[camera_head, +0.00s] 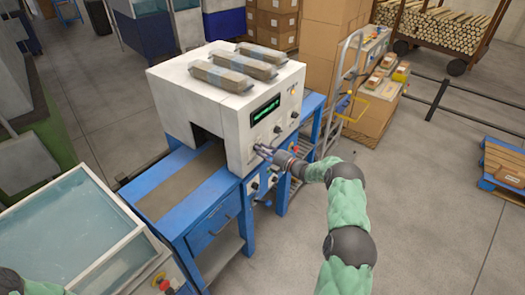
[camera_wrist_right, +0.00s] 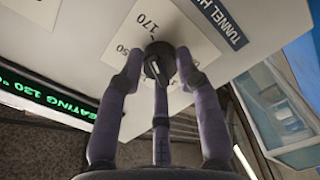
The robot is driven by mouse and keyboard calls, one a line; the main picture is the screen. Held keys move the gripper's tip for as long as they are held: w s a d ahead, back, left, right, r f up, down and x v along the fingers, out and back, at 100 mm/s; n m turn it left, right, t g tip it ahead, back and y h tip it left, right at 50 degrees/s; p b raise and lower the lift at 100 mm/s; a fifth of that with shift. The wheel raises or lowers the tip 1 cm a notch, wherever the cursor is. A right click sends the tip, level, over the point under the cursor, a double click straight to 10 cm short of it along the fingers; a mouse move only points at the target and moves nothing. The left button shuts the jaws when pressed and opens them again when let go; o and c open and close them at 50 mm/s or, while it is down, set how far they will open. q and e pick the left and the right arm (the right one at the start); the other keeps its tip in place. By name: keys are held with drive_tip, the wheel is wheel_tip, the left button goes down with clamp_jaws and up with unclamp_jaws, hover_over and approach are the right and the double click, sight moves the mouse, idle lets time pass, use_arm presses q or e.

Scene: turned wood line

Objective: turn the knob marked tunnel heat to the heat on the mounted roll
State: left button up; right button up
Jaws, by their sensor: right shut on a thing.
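The black tunnel heat knob (camera_wrist_right: 158,63) sits on a white dial plate (camera_wrist_right: 190,45) with a dark label reading "TUNNEL H…"; 170 and part of another number show. My right gripper (camera_head: 262,151) is at the white tunnel machine (camera_head: 180,92), its fingers shut around the knob, as the right wrist view shows. The knob has a pale mark; which number it meets I cannot tell. A green display (camera_head: 265,110) is partly readable in the right wrist view as "…EATING 130 °". I cannot make out the mounted roll. My left gripper is out of view.
Wrapped packs (camera_head: 222,78) lie on top of the machine. A belt (camera_head: 180,184) on a blue frame leads into its opening. A glass-topped cabinet (camera_head: 75,225) stands at front left.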

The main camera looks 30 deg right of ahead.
drive_tip(key=shift+f, duration=0.15)
drive_tip(key=o, duration=1.1)
drive_tip(key=shift+o, duration=0.2)
drive_tip(key=v, duration=1.2)
